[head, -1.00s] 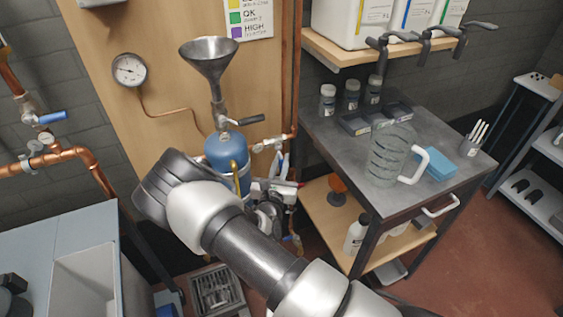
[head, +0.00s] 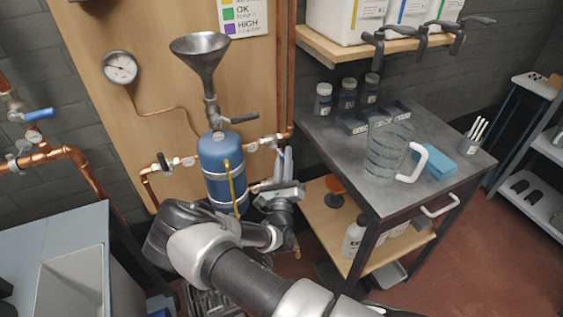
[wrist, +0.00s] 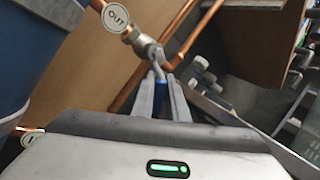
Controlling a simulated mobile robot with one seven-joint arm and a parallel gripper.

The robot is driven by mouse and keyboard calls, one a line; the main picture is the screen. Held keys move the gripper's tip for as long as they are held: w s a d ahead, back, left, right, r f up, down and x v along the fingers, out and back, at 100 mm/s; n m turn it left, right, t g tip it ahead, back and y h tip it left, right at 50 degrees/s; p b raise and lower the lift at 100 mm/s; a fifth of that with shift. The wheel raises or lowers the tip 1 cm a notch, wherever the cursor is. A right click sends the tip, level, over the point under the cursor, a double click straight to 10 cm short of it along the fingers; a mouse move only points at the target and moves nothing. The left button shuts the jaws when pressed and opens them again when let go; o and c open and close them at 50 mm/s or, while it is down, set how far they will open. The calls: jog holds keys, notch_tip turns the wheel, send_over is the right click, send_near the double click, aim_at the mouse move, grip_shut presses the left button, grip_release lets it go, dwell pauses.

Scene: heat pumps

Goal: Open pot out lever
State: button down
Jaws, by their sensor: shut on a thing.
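The blue pot (head: 221,160) hangs on the wooden board under a metal funnel, and its edge shows at the left of the wrist view (wrist: 30,45). A round OUT tag (wrist: 116,17) marks the valve (wrist: 140,44) on the copper pipe right of the pot. The valve's lever (wrist: 161,84) has a blue grip, which shows between my fingers. My gripper (wrist: 163,88) is shut on that lever from below. In the head view my gripper (head: 284,162) points up beside the pot, just under the outlet pipe. The fingers hide part of the lever.
A grey-topped table (head: 325,132) with a glass jug (head: 385,150) stands to the right. The funnel (head: 203,60) and its black-handled valve (head: 240,119) are above the pot. Another black-handled valve (head: 164,162) is left of it. A sink unit (head: 65,255) is at lower left.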

jog(key=shift+w+d+r+n+t+y+b, duration=0.1)
jog(key=shift+d+r+n+t+y+b, duration=0.2)
jog(key=shift+n+y, duration=0.65)
jog(key=shift+w+d+r+n+t+y, duration=0.1)
jog(key=shift+n+t+y, duration=0.3)
jog(key=shift+n, duration=1.05)
jog(key=shift+d+r+n+t+y+b, duration=0.2)
jog(key=shift+n+t+y, duration=0.3)
jog(key=shift+n, duration=0.7)
jog(key=shift+y, duration=0.25)
jog(key=c, duration=1.7)
grip_release()
jog(key=shift+r, duration=0.1)
jog(key=shift+c, duration=0.2)
jog(key=v, duration=1.7)
jog(key=shift+s+p, duration=0.3)
jog(key=shift+p, duration=0.1)
